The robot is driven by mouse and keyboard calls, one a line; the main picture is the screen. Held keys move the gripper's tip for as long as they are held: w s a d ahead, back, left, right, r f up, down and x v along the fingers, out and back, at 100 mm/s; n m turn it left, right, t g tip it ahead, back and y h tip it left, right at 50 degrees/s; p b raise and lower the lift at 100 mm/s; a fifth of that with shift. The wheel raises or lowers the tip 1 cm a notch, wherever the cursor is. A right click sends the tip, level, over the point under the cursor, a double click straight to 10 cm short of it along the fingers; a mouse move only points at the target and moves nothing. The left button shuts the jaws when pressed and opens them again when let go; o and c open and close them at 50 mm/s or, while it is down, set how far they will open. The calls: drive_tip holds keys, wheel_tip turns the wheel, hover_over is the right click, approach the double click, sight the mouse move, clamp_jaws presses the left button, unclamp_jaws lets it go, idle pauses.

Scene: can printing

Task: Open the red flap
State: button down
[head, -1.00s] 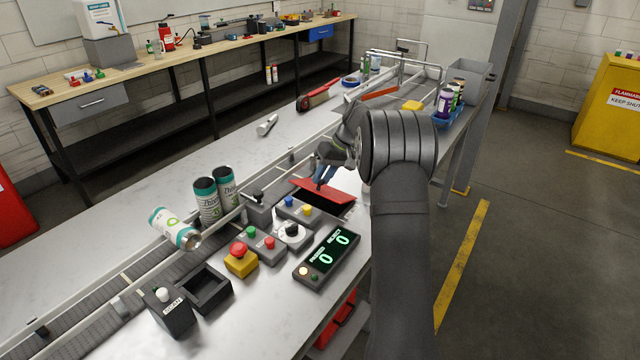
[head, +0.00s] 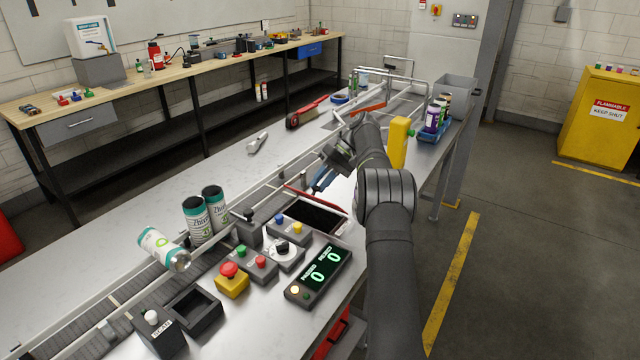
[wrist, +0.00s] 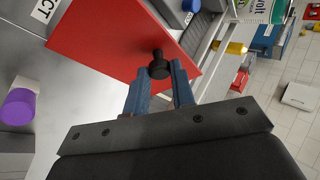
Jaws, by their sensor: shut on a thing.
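The red flap (head: 303,194) stands tilted steeply up at the back edge of a dark opening (head: 310,216) in the table, and shows almost edge-on in the head view. In the wrist view the red flap (wrist: 110,45) fills the upper middle, with a black knob (wrist: 158,66) near its edge. My gripper (wrist: 159,80) has its two blue fingers closed around the knob. In the head view my gripper (head: 319,181) is just behind and above the flap.
A control panel (head: 283,252) and a counter display (head: 318,272) stand in front of the opening. Two upright cans (head: 205,215) and a tilted can (head: 163,248) are at the left by the conveyor. A yellow block (head: 399,143) stands near the arm on the right.

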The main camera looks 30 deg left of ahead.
idle(0.3)
drive_tip(key=c, duration=1.2)
unclamp_jaws()
